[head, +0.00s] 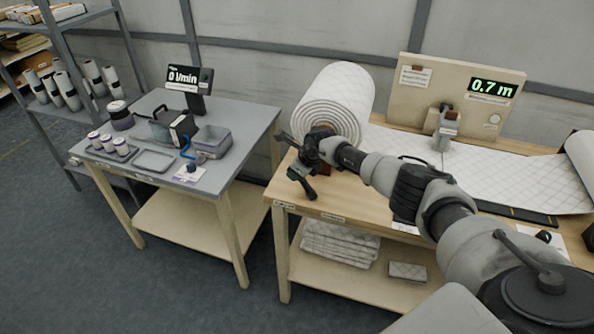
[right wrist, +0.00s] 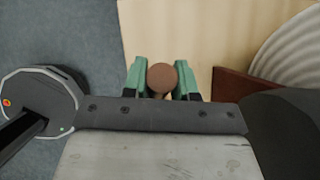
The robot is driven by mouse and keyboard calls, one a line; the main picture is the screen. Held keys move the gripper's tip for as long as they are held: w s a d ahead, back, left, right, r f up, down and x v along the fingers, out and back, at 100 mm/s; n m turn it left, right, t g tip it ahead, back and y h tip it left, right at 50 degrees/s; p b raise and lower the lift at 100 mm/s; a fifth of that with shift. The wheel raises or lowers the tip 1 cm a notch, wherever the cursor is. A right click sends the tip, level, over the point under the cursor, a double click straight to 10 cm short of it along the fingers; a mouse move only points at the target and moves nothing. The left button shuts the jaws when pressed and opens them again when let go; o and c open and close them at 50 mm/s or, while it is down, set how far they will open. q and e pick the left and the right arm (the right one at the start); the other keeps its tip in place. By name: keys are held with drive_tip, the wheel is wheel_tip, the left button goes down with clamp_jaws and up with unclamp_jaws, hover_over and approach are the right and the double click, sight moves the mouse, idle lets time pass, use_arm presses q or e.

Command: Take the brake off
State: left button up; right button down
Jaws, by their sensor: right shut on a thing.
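My right gripper (head: 296,172) is at the left end of the workbench, just in front of the big white wadding roll (head: 336,100). In the right wrist view my right gripper (right wrist: 163,82) has its green fingers closed on either side of a round brown knob (right wrist: 162,79), which looks like the end of the brake handle. The rest of the brake is hidden, and in the head view my gripper covers the knob. My left gripper is in neither view.
Quilted white sheet (head: 480,173) lies along the wooden workbench (head: 335,200). A board with a 0.7 m display (head: 491,88) stands behind it. A grey side table (head: 225,172) at left holds trays, jars and a 0 l/min display (head: 184,76). A floor gap separates the tables.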

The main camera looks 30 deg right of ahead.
drive_tip(key=c, duration=0.9)
unclamp_jaws()
drive_tip(key=shift+w, duration=0.1)
drive_tip(key=shift+s+d+r, duration=0.15)
drive_tip(key=shift+s+r, duration=0.15)
drive_tip(key=shift+r, duration=0.25)
drive_tip(key=b+v, duration=0.1)
drive_tip(key=v, duration=0.8)
drive_tip(key=shift+s+r, duration=0.1)
drive_tip(key=shift+r, duration=0.15)
